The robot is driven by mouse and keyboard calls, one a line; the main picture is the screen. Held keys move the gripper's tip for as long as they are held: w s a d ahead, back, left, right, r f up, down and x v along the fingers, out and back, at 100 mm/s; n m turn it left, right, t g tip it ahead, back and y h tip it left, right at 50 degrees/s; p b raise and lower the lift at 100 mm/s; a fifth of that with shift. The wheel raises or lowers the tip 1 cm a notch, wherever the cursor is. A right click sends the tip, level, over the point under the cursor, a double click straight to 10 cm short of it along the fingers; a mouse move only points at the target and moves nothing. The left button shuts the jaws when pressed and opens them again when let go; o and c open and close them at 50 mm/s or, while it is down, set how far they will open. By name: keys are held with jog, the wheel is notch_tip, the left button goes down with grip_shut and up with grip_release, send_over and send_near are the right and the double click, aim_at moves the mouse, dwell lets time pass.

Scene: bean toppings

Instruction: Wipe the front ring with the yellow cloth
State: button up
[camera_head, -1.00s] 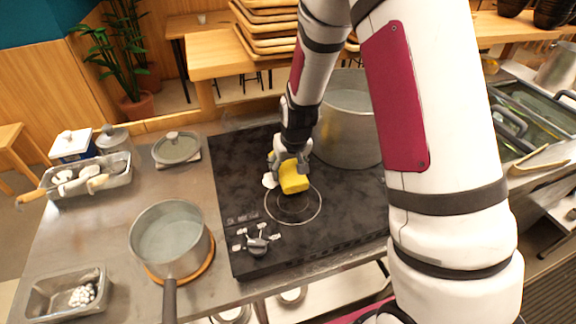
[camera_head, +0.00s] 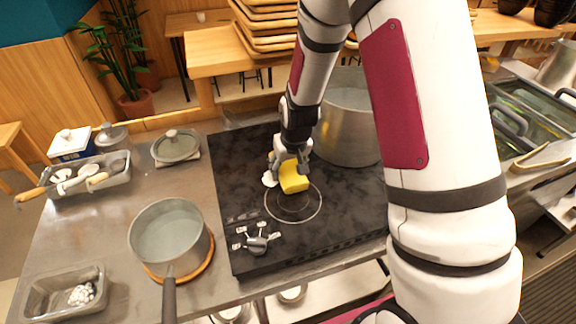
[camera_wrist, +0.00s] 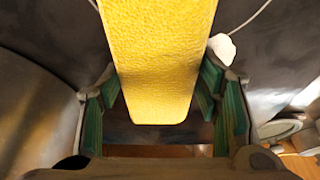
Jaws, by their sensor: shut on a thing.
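The yellow cloth (camera_head: 294,178) is a thick yellow block at the back edge of the front ring (camera_head: 318,212). The ring is a thin pale circle around a dark disc on the black cooktop. My gripper (camera_head: 284,167) is shut on the cloth from above. In the wrist view the cloth (camera_wrist: 158,60) fills the middle between the green-padded fingers (camera_wrist: 160,112). I cannot tell whether the cloth touches the cooktop. A small white lump (camera_head: 269,180) lies beside the cloth on its left; it also shows in the wrist view (camera_wrist: 222,48).
A large steel pot (camera_head: 348,130) stands just behind the ring, to the right of my gripper. Control knobs (camera_head: 257,243) are at the cooktop's front left. A saucepan (camera_head: 170,240) stands left of the cooktop. The cooktop's right front is clear.

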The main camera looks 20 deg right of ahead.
jog(key=shift+f, duration=0.15)
jog(key=shift+a, duration=0.1)
jog(key=shift+a, duration=1.9)
jog(key=shift+d, duration=2)
jog(key=shift+s, duration=0.1)
jog(key=shift+a, duration=2.05)
